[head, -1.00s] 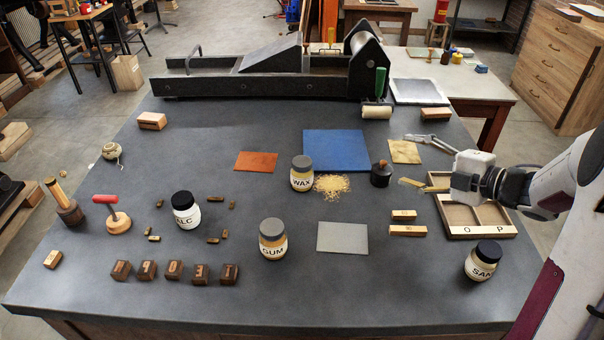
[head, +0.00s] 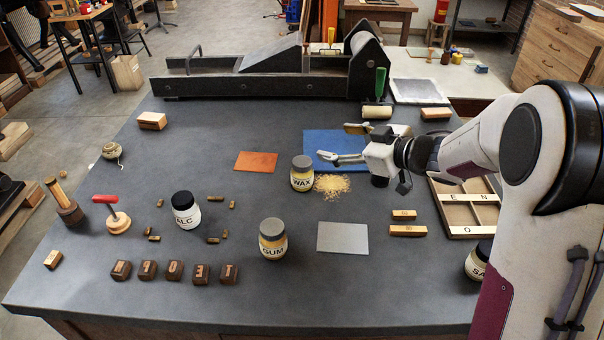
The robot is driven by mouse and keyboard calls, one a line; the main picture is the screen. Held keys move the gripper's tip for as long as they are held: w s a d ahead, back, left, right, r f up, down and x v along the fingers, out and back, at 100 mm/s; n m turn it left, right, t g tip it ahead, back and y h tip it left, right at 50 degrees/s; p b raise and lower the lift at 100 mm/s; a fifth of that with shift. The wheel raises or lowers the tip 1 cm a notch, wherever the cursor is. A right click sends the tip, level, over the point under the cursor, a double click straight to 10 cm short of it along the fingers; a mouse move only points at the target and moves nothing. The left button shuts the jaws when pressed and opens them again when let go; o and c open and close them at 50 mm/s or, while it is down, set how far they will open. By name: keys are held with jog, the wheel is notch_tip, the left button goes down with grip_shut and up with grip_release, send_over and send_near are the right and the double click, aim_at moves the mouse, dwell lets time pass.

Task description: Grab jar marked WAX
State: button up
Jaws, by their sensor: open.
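The jar marked WAX (head: 302,175) stands upright on the dark table, with a grey-brown lid and a pale yellowish body. Its label faces the camera. My gripper (head: 343,144) is open and empty, to the right of and slightly behind the jar, over the blue sheet (head: 318,140). Its two fingers point left toward the jar and stay apart from it.
A heap of yellow crumbs (head: 332,184) lies right beside the WAX jar. The GUM jar (head: 273,240) stands in front, the ALC jar (head: 186,211) to the left. An orange sheet (head: 256,162) lies left. The black press (head: 270,80) spans the back.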

jog(key=shift+a+m, duration=1.6)
jog(key=shift+a, duration=0.6)
send_near(309, 173)
jog(key=x, duration=0.5)
jog(key=shift+s+a+r, duration=0.1)
jog(key=shift+x, duration=1.3)
jog(key=shift+x, duration=2.6)
jog(key=shift+c, duration=0.4)
